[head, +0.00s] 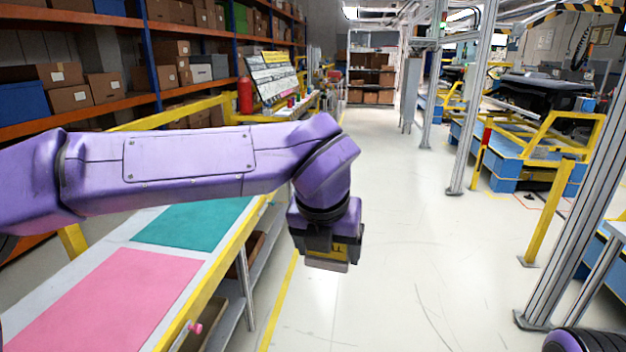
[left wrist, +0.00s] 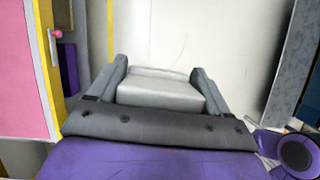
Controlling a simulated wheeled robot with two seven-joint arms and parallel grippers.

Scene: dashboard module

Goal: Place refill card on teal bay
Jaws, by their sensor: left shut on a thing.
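The teal bay (head: 195,222) is a flat teal panel on the bench at the left of the head view, partly hidden behind my left arm. My left gripper (head: 327,258) points down over the aisle, to the right of the bench edge and apart from the teal bay. It is shut on the refill card (head: 341,250), whose dark and yellow face shows the letters "LL". In the left wrist view the card (left wrist: 158,95) is a pale grey block between the two grey fingers. My right gripper is not in view.
A pink bay (head: 110,300) lies nearer on the same bench, which has a yellow edge rail (head: 222,270) and a pink knob (head: 195,328) on its side. Shelves with boxes stand behind. The aisle floor is clear; a yellow post (head: 550,212) stands at right.

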